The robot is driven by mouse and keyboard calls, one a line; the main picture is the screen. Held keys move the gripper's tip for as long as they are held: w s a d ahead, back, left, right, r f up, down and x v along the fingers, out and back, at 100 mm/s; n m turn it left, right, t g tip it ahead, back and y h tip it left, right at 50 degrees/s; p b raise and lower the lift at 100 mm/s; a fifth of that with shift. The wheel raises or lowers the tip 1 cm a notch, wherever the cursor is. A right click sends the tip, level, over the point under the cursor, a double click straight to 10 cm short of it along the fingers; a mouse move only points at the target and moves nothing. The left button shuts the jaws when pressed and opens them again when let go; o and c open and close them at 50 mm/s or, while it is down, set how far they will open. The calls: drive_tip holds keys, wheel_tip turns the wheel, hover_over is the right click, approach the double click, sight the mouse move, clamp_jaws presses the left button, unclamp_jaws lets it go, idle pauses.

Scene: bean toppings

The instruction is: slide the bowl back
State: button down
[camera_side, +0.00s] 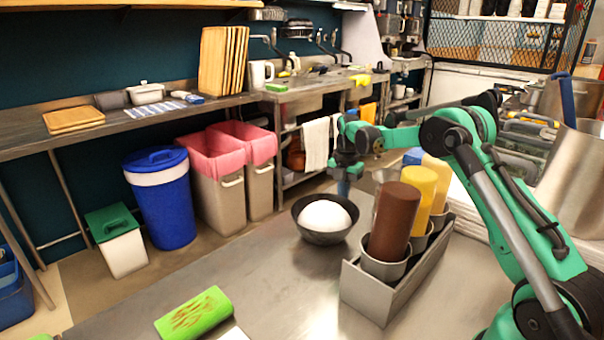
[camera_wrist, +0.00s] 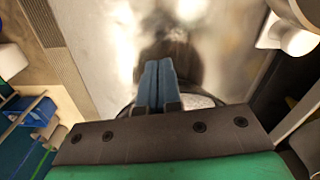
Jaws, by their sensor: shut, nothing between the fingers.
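The dark bowl (camera_side: 325,235) stands on the steel counter with a white rounded mound (camera_side: 325,214) in it. My gripper (camera_side: 344,182) is just above the far right side of the bowl, pointing down. In the wrist view its blue fingers (camera_wrist: 157,70) are together with nothing between them. Part of the bowl's dark rim (camera_wrist: 125,111) and some of the white mound (camera_wrist: 197,101) show behind the fingers there; the rest is hidden by my gripper. I cannot tell whether the fingertips touch the bowl.
A metal rack (camera_side: 377,296) with a brown bottle (camera_side: 393,220) and a yellow bottle (camera_side: 420,192) stands close to the bowl's right. A green packet (camera_side: 194,312) lies at the counter's front left. The steel counter (camera_side: 270,275) is clear in front of the bowl.

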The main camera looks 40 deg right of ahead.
drive_tip(key=shift+a, duration=0.15)
drive_tip(key=s+a, duration=0.1)
drive_tip(key=a, duration=0.4)
drive_tip(key=s+a, duration=0.1)
drive_tip(key=a, duration=0.4)
drive_tip(key=s+a, duration=0.1)
drive_tip(key=a, duration=0.4)
drive_tip(key=shift+a, duration=0.35)
drive_tip(key=d, duration=0.2)
drive_tip(key=w+d, duration=0.1)
drive_tip(key=d, duration=0.1)
drive_tip(key=shift+d+r, duration=0.1)
drive_tip(key=shift+r, duration=0.2)
wheel_tip(320, 180, up, 10)
drive_tip(key=shift+f, duration=0.25)
drive_tip(key=shift+s, duration=0.1)
